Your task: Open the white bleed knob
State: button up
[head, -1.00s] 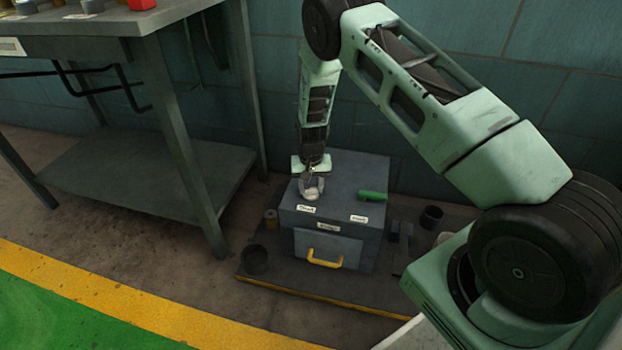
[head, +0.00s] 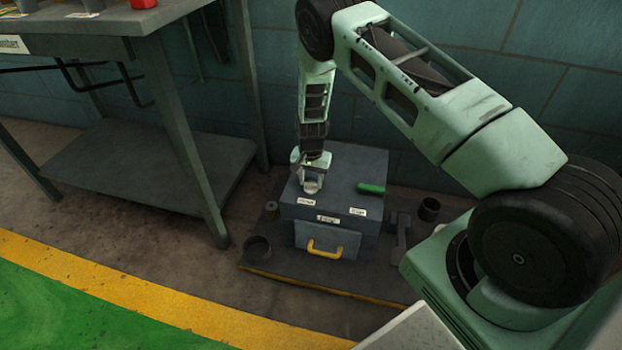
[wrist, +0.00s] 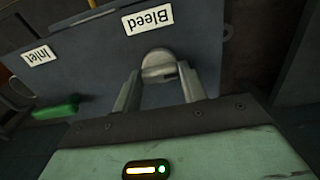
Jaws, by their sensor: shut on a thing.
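The white bleed knob (wrist: 158,66) sits on top of the grey box (head: 345,180), beside a label reading "Bleed" (wrist: 147,19). In the head view the knob (head: 312,187) shows just under my gripper. My gripper (wrist: 158,82) points down over the box, and its two fingers are shut on the knob, one on each side. The knob's lower part is hidden between the fingers. A green handle (head: 371,188) lies on the box top to the right; it also shows in the wrist view (wrist: 57,108) near the "Inlet" label (wrist: 38,57).
The box has a yellow front handle (head: 325,250) and stands on a dark base plate (head: 300,279). Dark cups (head: 257,248) stand on the plate. A metal workbench (head: 150,165) stands to the left. A tiled wall is close behind.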

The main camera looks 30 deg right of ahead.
aim_at(311, 182)
jog(key=shift+w, duration=0.1)
jog(key=o, duration=1)
notch_tip(311, 182, up, 18)
jog(key=p, duration=0.5)
jog(key=shift+f, duration=0.25)
